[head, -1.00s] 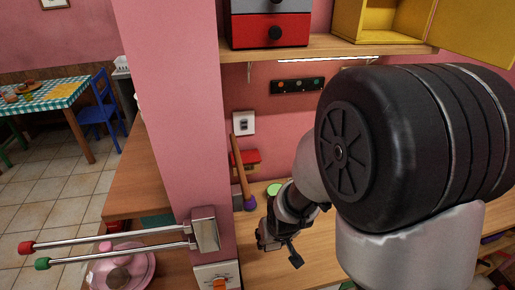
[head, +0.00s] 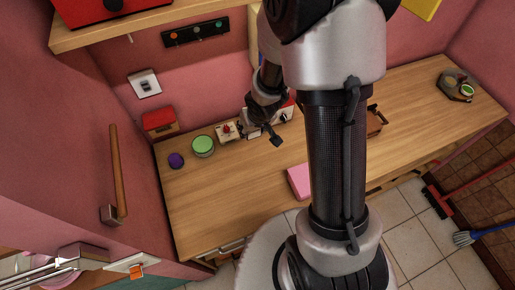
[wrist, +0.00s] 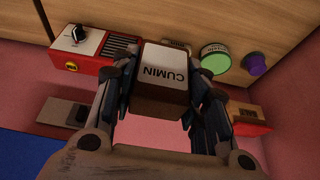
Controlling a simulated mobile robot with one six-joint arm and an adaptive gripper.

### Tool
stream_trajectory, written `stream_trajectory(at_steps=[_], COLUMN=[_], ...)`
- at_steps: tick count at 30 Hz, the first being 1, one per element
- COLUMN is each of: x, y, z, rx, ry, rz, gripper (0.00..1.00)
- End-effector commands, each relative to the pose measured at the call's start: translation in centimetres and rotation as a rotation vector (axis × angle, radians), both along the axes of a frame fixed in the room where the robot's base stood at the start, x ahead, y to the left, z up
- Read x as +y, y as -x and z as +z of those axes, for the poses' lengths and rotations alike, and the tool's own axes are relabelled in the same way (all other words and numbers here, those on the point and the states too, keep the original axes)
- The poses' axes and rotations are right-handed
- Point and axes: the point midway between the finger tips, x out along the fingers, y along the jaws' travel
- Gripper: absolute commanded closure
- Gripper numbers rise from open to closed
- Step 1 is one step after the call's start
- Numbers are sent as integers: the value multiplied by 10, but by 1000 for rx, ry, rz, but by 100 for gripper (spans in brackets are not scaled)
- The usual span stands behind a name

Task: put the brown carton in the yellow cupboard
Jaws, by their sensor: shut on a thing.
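In the wrist view the brown carton (wrist: 160,105), with a white top lettered "CUMIN", sits between the fingers of my gripper (wrist: 163,112). The gripper is shut on it. In the head view my gripper (head: 264,130) shows over the back of the wooden counter, left of my arm; I cannot clearly make out the carton there.
A red-and-white box with a knob (wrist: 85,48) is near the carton. A pink block (head: 300,181) lies at the counter's front.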

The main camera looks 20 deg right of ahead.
Motion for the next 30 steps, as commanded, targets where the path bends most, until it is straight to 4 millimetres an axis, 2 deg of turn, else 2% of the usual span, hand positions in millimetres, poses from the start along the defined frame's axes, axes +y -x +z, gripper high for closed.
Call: stream_trajectory(at_steps=[5,21,24,30], x=[0,0,0,0], y=[0,1,1,0], z=[-28,-139,-152,-161], rx=[2,3,2,0], ry=[-1,-2,-1,-1], rz=[2,1,0,2], gripper=[82,82,82,82])
